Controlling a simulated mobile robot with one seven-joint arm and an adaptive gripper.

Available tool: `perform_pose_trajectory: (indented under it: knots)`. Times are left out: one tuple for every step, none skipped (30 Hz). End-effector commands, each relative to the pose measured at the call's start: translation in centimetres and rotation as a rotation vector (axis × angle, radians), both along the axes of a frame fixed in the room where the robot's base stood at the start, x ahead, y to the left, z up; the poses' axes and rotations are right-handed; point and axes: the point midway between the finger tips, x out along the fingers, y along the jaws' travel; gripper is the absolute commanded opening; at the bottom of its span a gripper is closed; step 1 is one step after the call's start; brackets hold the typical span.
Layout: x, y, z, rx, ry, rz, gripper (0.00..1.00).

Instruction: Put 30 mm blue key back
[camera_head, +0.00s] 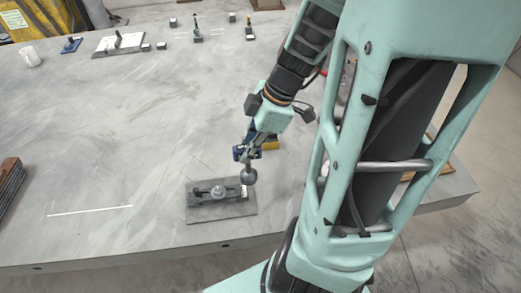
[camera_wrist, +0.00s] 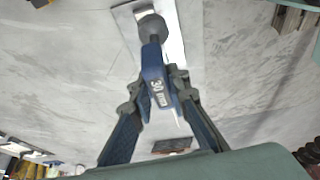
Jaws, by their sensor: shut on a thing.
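The blue key marked "30 mm" (camera_wrist: 157,90) is between the fingers of my gripper (camera_wrist: 160,82) in the wrist view. Its dark rounded head (camera_wrist: 152,27) points away from my gripper. In the head view my gripper (camera_head: 247,153) is shut on the key, and the dark head (camera_head: 249,175) hangs below it. The head appears near the right end of a dark base plate with a fixture (camera_head: 205,213). I cannot tell whether the head touches anything there. No empty holder for the key can be made out clearly.
A yellow block (camera_head: 271,145) is just behind my gripper. A white cup (camera_head: 31,57), a blue item (camera_head: 71,45) and a light plate with a fixture (camera_head: 107,50) stand at the back left. Dark stacked bars (camera_head: 10,182) lie at the left edge. The middle of the table is clear.

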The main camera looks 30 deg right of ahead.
Motion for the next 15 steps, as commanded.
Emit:
perform_pose_trajectory:
  knots:
    - [0.5,-0.5,-0.5,0.002,0.000,-0.001,0.00]
    - [0.9,-0.8,-0.8,0.002,-0.001,-0.001,0.00]
    - [1.4,-1.3,-1.2,0.003,-0.001,-0.002,0.00]
    - [1.9,-1.8,-1.4,0.003,-0.002,-0.003,0.00]
    - [2.3,-2.2,-1.8,0.003,0.000,-0.002,0.00]
    - [2.9,-2.8,-2.1,0.003,-0.001,-0.003,0.00]
    - [3.4,-3.2,-2.4,0.003,-0.001,-0.002,0.00]
    - [3.8,-3.6,-2.7,0.003,0.000,-0.001,0.00]
    - [4.4,-4.2,-3.0,0.003,-0.001,-0.002,0.00]
    - [4.8,-4.7,-3.3,0.003,0.000,-0.002,0.00]
    - [5.3,-5.1,-3.5,0.003,0.000,-0.002,0.00]
    - [5.9,-5.7,-3.9,0.003,-0.001,-0.001,0.00]
    - [6.3,-6.1,-4.2,0.003,0.000,-0.001,0.00]
    - [6.7,-6.4,-5.2,0.003,0.000,-0.001,0.00]
    - [7.1,-6.8,-6.1,0.003,0.000,-0.001,0.00]
